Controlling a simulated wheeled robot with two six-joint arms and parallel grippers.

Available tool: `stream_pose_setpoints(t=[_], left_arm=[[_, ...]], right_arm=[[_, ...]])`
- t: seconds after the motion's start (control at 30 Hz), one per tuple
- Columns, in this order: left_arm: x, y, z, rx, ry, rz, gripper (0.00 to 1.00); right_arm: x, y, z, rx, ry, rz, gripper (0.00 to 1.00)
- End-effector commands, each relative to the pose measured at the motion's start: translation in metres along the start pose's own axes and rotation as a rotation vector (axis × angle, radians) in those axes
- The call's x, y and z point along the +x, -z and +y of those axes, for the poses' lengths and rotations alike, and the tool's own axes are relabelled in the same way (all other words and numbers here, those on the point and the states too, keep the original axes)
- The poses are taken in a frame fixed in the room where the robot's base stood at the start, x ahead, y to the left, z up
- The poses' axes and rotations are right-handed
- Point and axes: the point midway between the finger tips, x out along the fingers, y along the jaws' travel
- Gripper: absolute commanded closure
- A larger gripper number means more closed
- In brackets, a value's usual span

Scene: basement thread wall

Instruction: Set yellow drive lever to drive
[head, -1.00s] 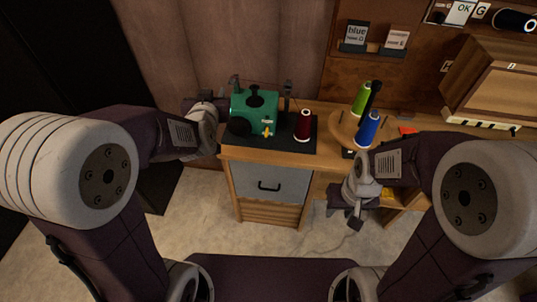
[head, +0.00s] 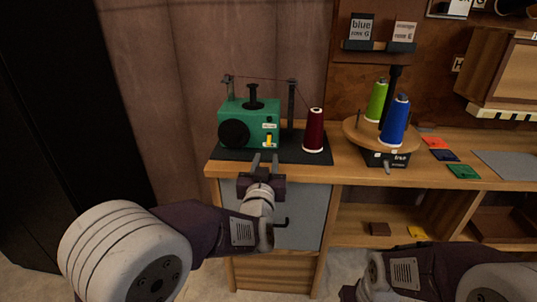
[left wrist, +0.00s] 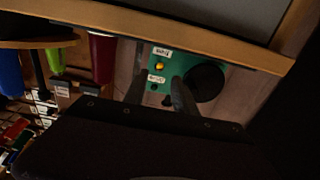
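The yellow drive lever (head: 269,140) is on the front right of a green machine (head: 248,118) that stands on a black mat on the bench. White labels sit above and below it; their text is too small to read surely. In the left wrist view the yellow lever (left wrist: 159,67) shows beside a white label. My left gripper (head: 264,160) is in front of the bench edge, just below and in front of the lever, fingers apart and empty, not touching it. My right gripper is out of the head view; only part of my right arm shows at lower right.
A dark red thread cone (head: 314,130) stands just right of the machine. A round wooden turntable (head: 357,135) carries green and blue cones farther right. A grey drawer front (head: 300,217) with a black handle is below the bench top. Coloured cards lie at right.

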Motion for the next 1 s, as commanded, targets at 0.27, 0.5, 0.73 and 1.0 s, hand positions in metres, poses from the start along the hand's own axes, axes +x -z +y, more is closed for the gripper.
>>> stream_pose_setpoints(t=[0.27, 0.5, 0.73, 1.0], left_arm=[[0.056, -0.003, -0.002, -0.001, 0.004, 0.0, 0.67], [0.084, -0.001, -0.001, 0.001, 0.002, -0.001, 0.67], [0.086, 0.0, -0.001, 0.001, 0.001, -0.001, 0.67], [0.085, 0.0, -0.001, 0.0, 0.001, -0.001, 1.0]], right_arm=[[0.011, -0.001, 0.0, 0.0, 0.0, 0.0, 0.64], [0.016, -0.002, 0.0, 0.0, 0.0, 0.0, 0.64], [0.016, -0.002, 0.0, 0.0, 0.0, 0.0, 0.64], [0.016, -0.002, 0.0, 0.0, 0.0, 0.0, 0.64]])
